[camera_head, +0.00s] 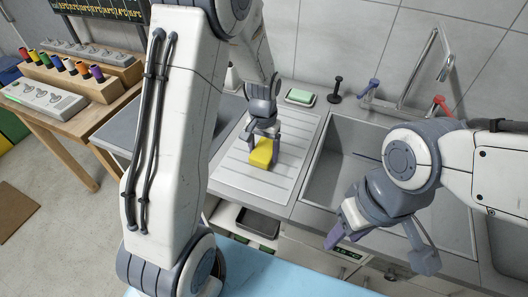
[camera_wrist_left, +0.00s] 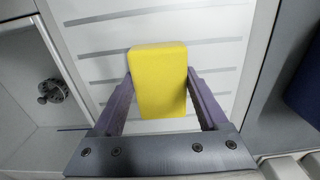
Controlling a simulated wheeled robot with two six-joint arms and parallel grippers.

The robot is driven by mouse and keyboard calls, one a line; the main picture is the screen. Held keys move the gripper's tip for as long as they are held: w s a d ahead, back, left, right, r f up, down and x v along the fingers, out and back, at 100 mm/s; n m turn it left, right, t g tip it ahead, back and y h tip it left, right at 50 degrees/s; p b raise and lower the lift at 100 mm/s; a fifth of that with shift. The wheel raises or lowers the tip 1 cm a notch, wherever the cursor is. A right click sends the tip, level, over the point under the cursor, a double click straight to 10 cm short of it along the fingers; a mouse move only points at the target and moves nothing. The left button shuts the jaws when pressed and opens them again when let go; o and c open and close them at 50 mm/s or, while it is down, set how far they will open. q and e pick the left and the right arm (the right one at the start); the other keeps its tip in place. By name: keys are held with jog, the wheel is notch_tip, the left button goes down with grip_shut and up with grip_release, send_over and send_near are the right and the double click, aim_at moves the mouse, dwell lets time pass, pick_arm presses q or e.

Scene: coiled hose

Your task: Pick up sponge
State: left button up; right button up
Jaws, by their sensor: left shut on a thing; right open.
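The yellow sponge (camera_head: 262,152) is on the ribbed metal drainboard left of the sink. In the left wrist view the sponge (camera_wrist_left: 158,80) sits between the two fingers of my left gripper (camera_wrist_left: 160,100). My left gripper (camera_head: 264,138) is shut on the sponge from above. Whether the sponge touches the drainboard or is slightly above it, I cannot tell. My right gripper (camera_head: 380,245) is open and empty, in front of the sink.
The drainboard (camera_head: 235,178) is otherwise clear. The sink basin (camera_head: 350,140) lies to its right, with a faucet (camera_head: 440,65) behind. A green soap bar in a dish (camera_head: 300,97) and a black stopper (camera_head: 336,90) stand at the back. A light blue surface (camera_head: 270,275) is in front.

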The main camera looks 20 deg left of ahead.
aim_at(264, 150)
pick_arm(q)
notch_tip(264, 150, up, 4)
jog(key=shift+w+f, duration=0.1)
jog(key=shift+f, duration=0.1)
jog(key=s+d+r+b, duration=0.1)
jog(key=s+d+r, duration=0.5)
jog(key=d, duration=0.3)
jog(key=shift+s+d+r+b, duration=0.25)
jog(key=shift+d+r+b, duration=0.15)
jog(key=shift+r, duration=0.1)
